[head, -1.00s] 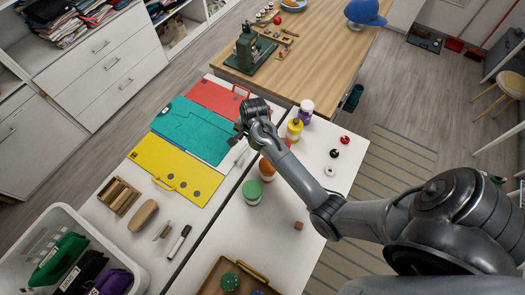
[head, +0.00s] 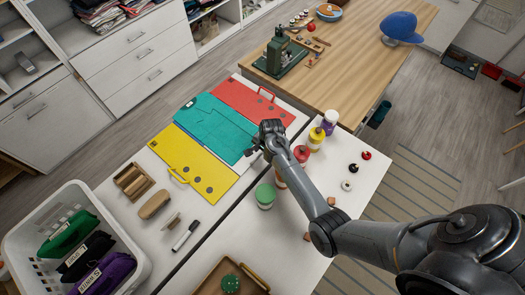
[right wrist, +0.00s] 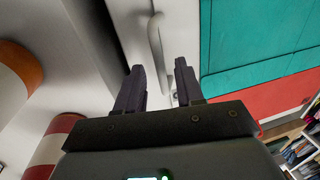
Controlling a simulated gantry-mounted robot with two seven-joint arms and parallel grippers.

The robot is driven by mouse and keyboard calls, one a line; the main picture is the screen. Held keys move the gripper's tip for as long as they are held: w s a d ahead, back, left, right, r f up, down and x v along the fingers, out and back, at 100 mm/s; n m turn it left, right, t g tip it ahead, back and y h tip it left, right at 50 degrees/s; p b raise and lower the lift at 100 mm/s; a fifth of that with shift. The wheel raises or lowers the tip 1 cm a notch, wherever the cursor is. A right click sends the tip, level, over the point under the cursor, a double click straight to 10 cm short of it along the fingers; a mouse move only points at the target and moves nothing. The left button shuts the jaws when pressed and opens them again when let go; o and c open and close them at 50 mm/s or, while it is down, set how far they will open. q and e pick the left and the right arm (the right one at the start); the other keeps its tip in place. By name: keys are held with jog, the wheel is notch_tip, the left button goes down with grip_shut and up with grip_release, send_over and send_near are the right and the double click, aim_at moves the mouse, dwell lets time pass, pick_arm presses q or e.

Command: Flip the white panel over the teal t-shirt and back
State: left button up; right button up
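The teal t-shirt (head: 215,125) lies flat across the middle of the folding board, between its red panel (head: 255,100) and yellow panel (head: 192,165). It also shows in the right wrist view (right wrist: 255,45). The white panel (head: 244,163) lies flat at the shirt's right end, partly hidden by my right gripper. In the right wrist view, its white handle (right wrist: 155,38) stands just ahead of my fingertips. My right gripper (right wrist: 159,68) is open and empty, its fingers apart. In the head view, my right gripper (head: 256,150) is above the panel's edge. My left gripper is not in view.
Lidded jars, including a green-lidded one (head: 265,196) and a yellow one (head: 316,138), stand close beside my right arm. A white basket (head: 135,237) of folded clothes is at lower left. A brush (head: 155,204) and a marker (head: 185,236) lie before the board.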

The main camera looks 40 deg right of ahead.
grip_shut()
dwell(1.5)
